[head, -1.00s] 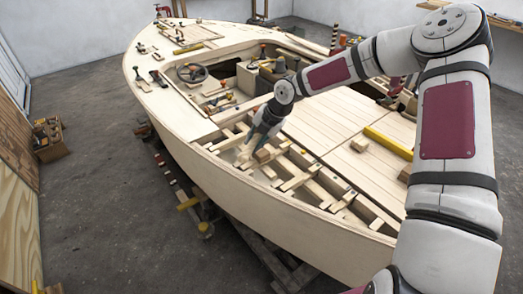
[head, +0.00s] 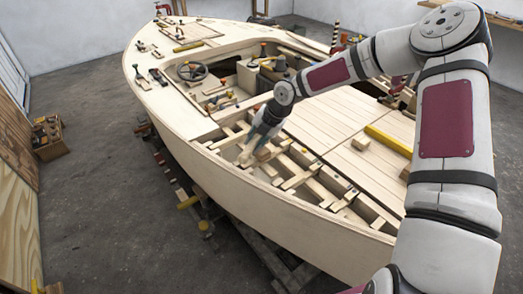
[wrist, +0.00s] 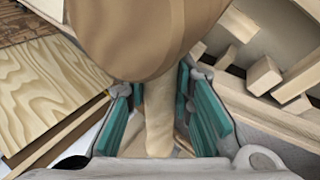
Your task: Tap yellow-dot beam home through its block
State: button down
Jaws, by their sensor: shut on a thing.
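My gripper (wrist: 160,105) is shut on the pale handle of a wooden mallet (wrist: 145,35). The mallet's large, round brown head fills the upper middle of the wrist view and hides what lies behind it. In the head view my gripper (head: 262,140) is low over the open side bay of the hull. Several short pale beams (head: 299,180) lie across the ribs there. Small dots show near some of them, but I cannot tell which beam has the yellow dot. Beam ends and blocks (wrist: 264,75) show at the right of the wrist view, apart from the mallet.
The hull's outer rim (head: 290,205) runs along the near side of the bay. A planked deck (head: 335,115) with a yellow level (head: 388,142) lies beyond it. A steering wheel (head: 192,72) and loose tools stand further forward. A crate (head: 48,138) is on the floor at left.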

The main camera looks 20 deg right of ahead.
notch_tip(320, 180, down, 4)
jog(key=b, duration=0.2)
jog(key=shift+r+p, duration=1)
jog(key=shift+r, duration=1.3)
